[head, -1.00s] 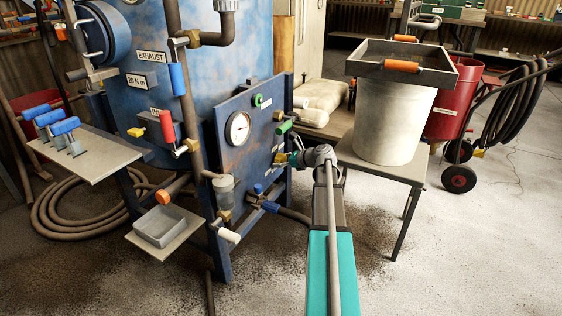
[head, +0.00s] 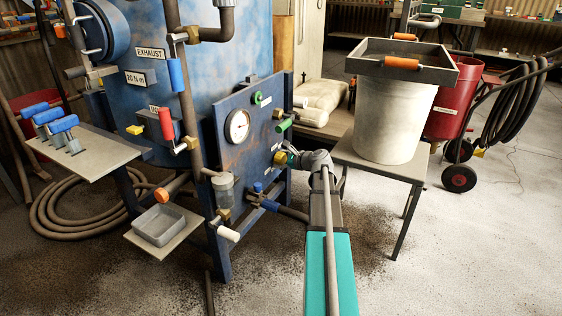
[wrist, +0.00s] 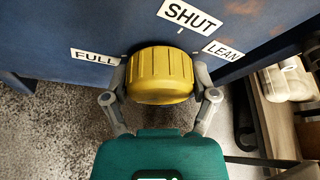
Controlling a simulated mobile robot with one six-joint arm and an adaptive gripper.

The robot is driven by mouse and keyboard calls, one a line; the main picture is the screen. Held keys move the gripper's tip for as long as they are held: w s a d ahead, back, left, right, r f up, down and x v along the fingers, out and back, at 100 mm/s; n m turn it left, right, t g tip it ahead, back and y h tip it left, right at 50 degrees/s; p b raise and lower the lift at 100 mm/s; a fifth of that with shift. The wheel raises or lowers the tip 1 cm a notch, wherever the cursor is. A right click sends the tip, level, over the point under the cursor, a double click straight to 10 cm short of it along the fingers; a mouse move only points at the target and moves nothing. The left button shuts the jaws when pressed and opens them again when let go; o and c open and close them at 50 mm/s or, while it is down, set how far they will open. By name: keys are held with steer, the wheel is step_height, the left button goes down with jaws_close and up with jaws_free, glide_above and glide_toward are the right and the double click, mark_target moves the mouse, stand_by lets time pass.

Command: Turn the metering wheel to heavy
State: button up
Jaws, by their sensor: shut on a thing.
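A ribbed yellow wheel (wrist: 160,75) sits on the blue panel (wrist: 60,30), centred in the wrist view. Labels around it read FULL (wrist: 95,57) at left, SHUT (wrist: 185,17) above and LEAN (wrist: 222,50) at right. No label reading heavy shows. A small mark is on the panel below SHUT. My gripper (wrist: 162,82) is shut on the wheel, one finger on each side. In the head view the wheel (head: 280,158) is low on the panel's right part, with my gripper (head: 290,158) against it, partly hidden by my wrist.
A green-handled valve (head: 285,125) is just above the wheel. A blue-handled valve (head: 258,188) is lower left. A table (head: 385,168) with a pale bucket (head: 388,120) and a tray (head: 440,70) stands close to the right of my arm. Floor in front is open.

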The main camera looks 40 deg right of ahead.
steer(key=n+t+h+b, duration=0.1)
steer(key=n, duration=0.2)
steer(key=shift+f+h+b, duration=0.15)
steer(key=shift+h+b, duration=0.25)
steer(key=shift+n+t+b, duration=0.5)
steer(key=shift+n, duration=0.4)
steer(key=o, duration=1)
steer(key=shift+d, duration=0.1)
